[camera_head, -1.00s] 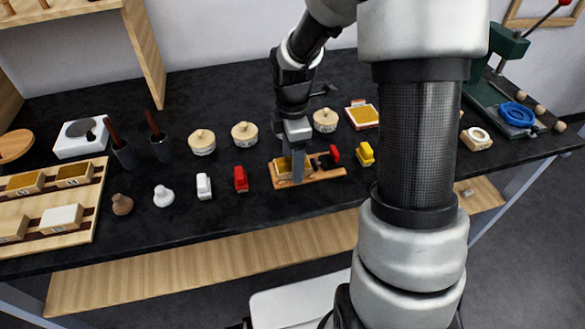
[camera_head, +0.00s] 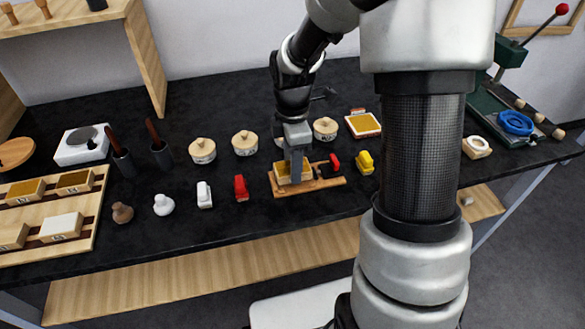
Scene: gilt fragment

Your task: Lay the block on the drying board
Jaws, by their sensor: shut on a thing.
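A small block (camera_head: 282,173) with a yellow-gold top and pale sides sits at a small wooden stand (camera_head: 325,184) in the middle of the bench. My gripper (camera_head: 296,172) points down over it, with its fingers shut on the block and hiding part of it. I cannot tell whether the block still touches the stand. A slatted light-wood board (camera_head: 100,177), which looks like the drying board, lies at the far left with several labelled blocks on it.
A red piece (camera_head: 334,161) is on the stand's right end. Red (camera_head: 240,187) and white (camera_head: 204,195) small items, knobs and round lidded pots (camera_head: 245,143) stand between stand and board. Dark cups with handles (camera_head: 161,153) stand behind. The bench's front strip is clear.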

